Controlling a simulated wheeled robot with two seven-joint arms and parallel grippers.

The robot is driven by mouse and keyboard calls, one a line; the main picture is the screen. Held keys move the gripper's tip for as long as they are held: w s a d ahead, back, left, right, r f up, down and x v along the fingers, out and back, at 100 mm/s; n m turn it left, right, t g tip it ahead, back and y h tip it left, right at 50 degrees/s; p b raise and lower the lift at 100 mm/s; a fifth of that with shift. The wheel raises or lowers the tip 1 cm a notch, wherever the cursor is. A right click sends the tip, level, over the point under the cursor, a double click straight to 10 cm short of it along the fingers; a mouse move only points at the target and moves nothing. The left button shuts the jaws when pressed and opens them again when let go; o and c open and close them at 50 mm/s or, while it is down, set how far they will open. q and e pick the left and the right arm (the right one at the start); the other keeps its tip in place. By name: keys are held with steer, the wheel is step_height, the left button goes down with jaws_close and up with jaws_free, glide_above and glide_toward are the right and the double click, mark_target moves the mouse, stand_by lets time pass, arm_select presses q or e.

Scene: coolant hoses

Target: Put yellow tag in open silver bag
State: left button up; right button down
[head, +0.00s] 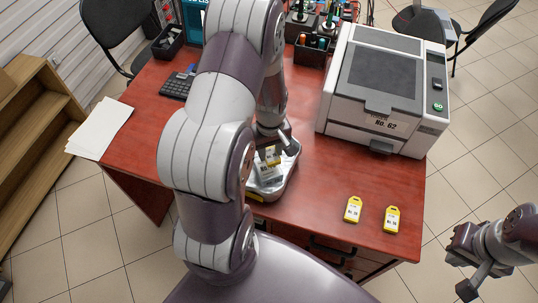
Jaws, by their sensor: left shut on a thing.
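My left gripper (274,142) reaches down over the middle of the desk and is shut on a yellow tag (270,155). The tag has a white label and hangs at or just above a silver, grey-rimmed thing (289,178), which looks like the open silver bag. My arm hides its left part, and I cannot tell whether the tag is inside it or above it. Two more yellow tags, (353,209) and (392,219), lie flat on the desk to the right. My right gripper (468,285) is off the desk at the lower right; its jaws are unclear.
A white printer (380,90) marked No. 62 stands on the red desk (325,185) at the back right. A calculator (177,84), black holders (310,52) and paper sheets (100,128) lie around the edges. The desk in front of the printer is mostly clear.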

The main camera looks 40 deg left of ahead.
mark_target(269, 153)
arm_select(q)
steer(key=shift+a+f, duration=0.15)
steer(key=shift+f, duration=2)
steer(key=shift+s+f, duration=0.1)
steer(key=o, duration=1)
steer(key=shift+o, duration=0.2)
step_height(269, 153, up, 12)
steer(key=shift+f, duration=0.2)
steer(key=s+d+r+m, duration=0.2)
steer(key=d+r+m, duration=0.1)
steer(key=d+m, duration=0.2)
steer(key=s+d+r+m+t, duration=0.1)
steer(key=s+d+r+m, duration=0.2)
steer(key=d+m, duration=0.3)
steer(key=shift+s+d+m, duration=0.2)
steer(key=shift+m, duration=0.1)
